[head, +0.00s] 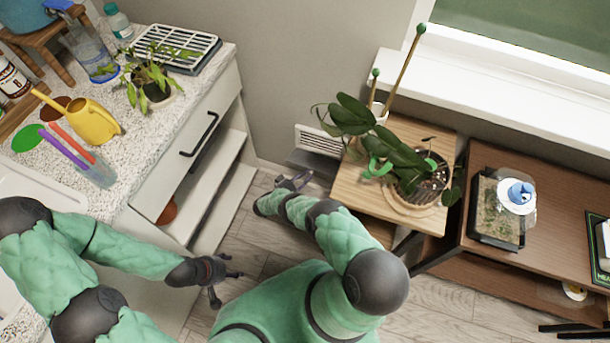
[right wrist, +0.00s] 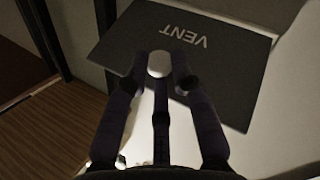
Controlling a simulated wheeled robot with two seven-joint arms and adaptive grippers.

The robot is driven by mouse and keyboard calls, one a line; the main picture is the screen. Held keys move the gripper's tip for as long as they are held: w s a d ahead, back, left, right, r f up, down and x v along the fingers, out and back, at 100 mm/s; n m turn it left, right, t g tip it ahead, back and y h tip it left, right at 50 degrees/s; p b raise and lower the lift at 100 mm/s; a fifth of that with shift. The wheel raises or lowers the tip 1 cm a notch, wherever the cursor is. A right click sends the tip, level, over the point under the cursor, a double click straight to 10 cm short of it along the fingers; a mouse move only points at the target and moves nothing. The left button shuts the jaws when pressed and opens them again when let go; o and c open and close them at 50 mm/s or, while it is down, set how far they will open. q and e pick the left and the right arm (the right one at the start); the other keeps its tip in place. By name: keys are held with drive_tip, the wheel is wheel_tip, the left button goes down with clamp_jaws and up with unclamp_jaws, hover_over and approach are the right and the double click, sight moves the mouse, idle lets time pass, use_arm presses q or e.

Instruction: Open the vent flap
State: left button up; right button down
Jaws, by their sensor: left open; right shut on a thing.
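The vent flap (head: 312,163) is a grey panel low on the wall, just below the white slotted vent grille (head: 320,140). It appears tilted out from the wall, with the grille slots showing above it. In the right wrist view the flap (right wrist: 185,60) is a dark plate marked "VENT", upside down, with a pale round knob (right wrist: 160,64) near its edge. My right gripper (head: 297,181) is at the flap, its fingers (right wrist: 160,75) shut on the knob. My left gripper (head: 222,278) is open and empty above the floor, beside the cabinet.
A wooden plant stand (head: 420,215) with a potted plant (head: 385,145) stands right of the vent. A white cabinet (head: 190,150) with an open lower shelf is on the left. A dark wood table (head: 560,235) is further right. Floor shows between cabinet and stand.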

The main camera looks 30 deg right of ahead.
drive_tip(key=shift+w+d+m, duration=0.3)
drive_tip(key=shift+w+d, duration=0.1)
drive_tip(key=shift+d, duration=0.45)
drive_tip(key=c, duration=1.4)
unclamp_jaws()
drive_tip(key=o, duration=0.4)
drive_tip(key=shift+f, duration=0.15)
drive_tip(key=shift+d, duration=0.2)
drive_tip(key=shift+o, duration=0.7)
drive_tip(key=shift+f, duration=0.15)
drive_tip(key=shift+s, duration=0.1)
drive_tip(key=shift+a+f, duration=0.1)
drive_tip(key=shift+a, duration=0.2)
drive_tip(key=shift+c, duration=0.8)
